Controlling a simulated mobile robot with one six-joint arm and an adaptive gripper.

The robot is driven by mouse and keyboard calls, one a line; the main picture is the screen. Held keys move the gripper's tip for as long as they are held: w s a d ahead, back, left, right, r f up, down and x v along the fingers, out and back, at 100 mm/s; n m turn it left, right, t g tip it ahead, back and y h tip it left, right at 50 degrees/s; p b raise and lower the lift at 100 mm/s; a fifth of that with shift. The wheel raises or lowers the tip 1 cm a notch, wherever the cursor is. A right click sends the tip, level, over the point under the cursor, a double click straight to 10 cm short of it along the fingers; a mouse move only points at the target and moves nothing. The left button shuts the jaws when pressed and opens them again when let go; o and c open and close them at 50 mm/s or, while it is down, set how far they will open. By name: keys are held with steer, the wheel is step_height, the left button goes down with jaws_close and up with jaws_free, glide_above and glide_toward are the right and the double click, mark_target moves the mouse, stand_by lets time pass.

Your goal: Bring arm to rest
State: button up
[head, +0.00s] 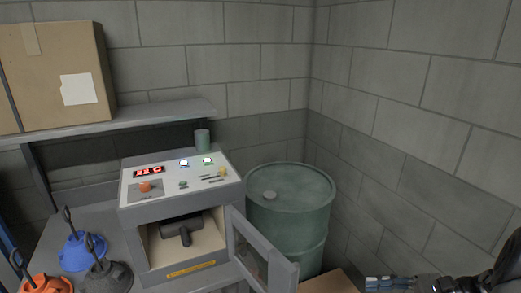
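My gripper (385,283) shows at the bottom right edge of the head view, with part of my dark arm beside it. It points left and is cut off by the lower edge of the picture. Its fingers are too small and too cropped to tell whether they are open or shut. Nothing is clearly seen in it. The gripper is apart from the machine and the drum, in front of the grey block wall.
A grey machine (130,207) with a lit red display stands on a bench, its door (262,255) open. A green drum (290,205) stands behind the door. Blue (75,254), orange and dark hoods sit at lower left. A cardboard box (45,75) rests on a shelf.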

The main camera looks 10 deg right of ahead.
steer(key=s+a+r+n+g+h, duration=0.2)
steer(key=a+r+n+g+h, duration=0.25)
steer(key=a, duration=0.45)
steer(key=s+a+r+n+t+h, duration=0.2)
steer(key=s+a+r+n+h, duration=0.3)
steer(key=s+n, duration=0.2)
steer(key=s+a+r+n+t+h, duration=0.2)
steer(key=s+a+r+n+h, duration=0.2)
steer(key=s+n, duration=0.3)
steer(key=shift+s+a+r+n+h, duration=0.45)
steer(key=shift+n+h, duration=0.2)
steer(key=shift+n, duration=0.3)
steer(key=shift+w+a, duration=0.15)
